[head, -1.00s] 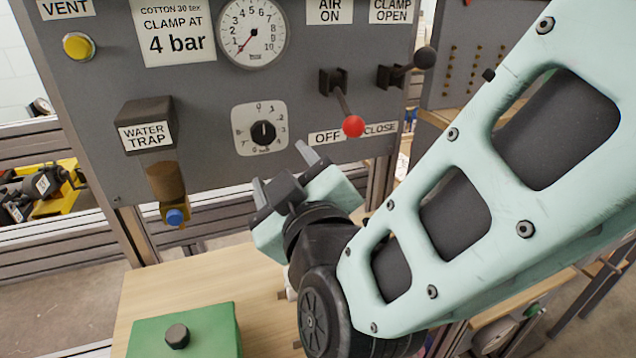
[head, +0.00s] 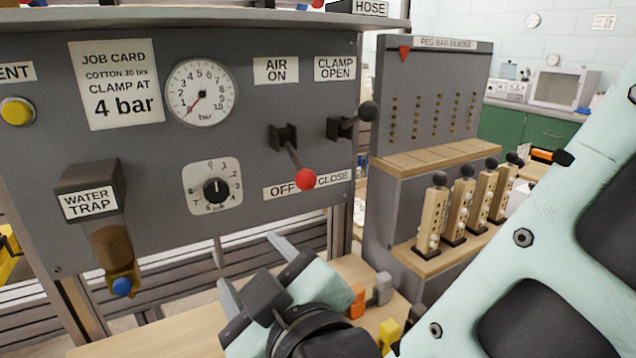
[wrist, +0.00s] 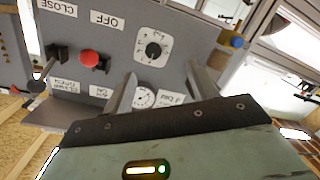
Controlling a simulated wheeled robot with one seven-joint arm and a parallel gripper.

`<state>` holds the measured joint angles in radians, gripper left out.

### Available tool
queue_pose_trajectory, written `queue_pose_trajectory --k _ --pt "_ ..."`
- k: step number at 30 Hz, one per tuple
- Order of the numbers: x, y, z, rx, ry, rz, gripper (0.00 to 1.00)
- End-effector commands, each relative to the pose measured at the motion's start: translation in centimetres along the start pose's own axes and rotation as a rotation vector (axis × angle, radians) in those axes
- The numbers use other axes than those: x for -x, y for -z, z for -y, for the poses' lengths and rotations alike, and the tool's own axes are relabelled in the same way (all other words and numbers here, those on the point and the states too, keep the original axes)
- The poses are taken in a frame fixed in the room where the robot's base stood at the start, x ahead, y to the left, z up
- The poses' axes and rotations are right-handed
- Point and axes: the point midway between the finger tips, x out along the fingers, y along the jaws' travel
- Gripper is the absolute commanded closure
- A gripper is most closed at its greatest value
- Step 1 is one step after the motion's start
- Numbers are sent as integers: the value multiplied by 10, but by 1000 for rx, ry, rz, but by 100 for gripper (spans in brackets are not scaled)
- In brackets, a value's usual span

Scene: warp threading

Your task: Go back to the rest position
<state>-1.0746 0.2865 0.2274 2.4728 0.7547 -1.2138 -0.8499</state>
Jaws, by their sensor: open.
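My gripper (head: 250,272) is open and empty in the head view, in front of the lower part of the grey control panel (head: 135,180). It also shows in the wrist view (wrist: 160,88), its two fingers spread wide, with the panel beyond them. The red-knobbed air lever (head: 306,180) hangs down on its OFF side, above and right of the fingertips. The black-knobbed clamp lever (head: 368,111) points to the right. The gripper is apart from both levers and from the regulator dial (head: 216,190).
A water trap (head: 90,190) with a blue knob juts from the panel's left. A peg bar reader (head: 425,100) stands to the right, with several wooden peg bars (head: 465,200) upright before it. Orange and yellow items (head: 358,300) lie on the wooden bench near my wrist.

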Motion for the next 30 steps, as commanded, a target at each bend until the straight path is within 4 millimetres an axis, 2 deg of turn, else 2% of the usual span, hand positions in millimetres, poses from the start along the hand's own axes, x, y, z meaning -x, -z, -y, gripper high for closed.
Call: queue_pose_trajectory --k 5,11,15,21,29,30 --pt "-1 -30 4 -149 205 175 42" --pt "27 -71 6 -286 410 455 42" --pt "62 -103 -2 -348 498 690 42" --pt "118 -140 -24 -396 528 1016 42" --pt "184 -169 -60 -416 464 1360 42" --pt "190 -161 -67 -415 459 1383 42"
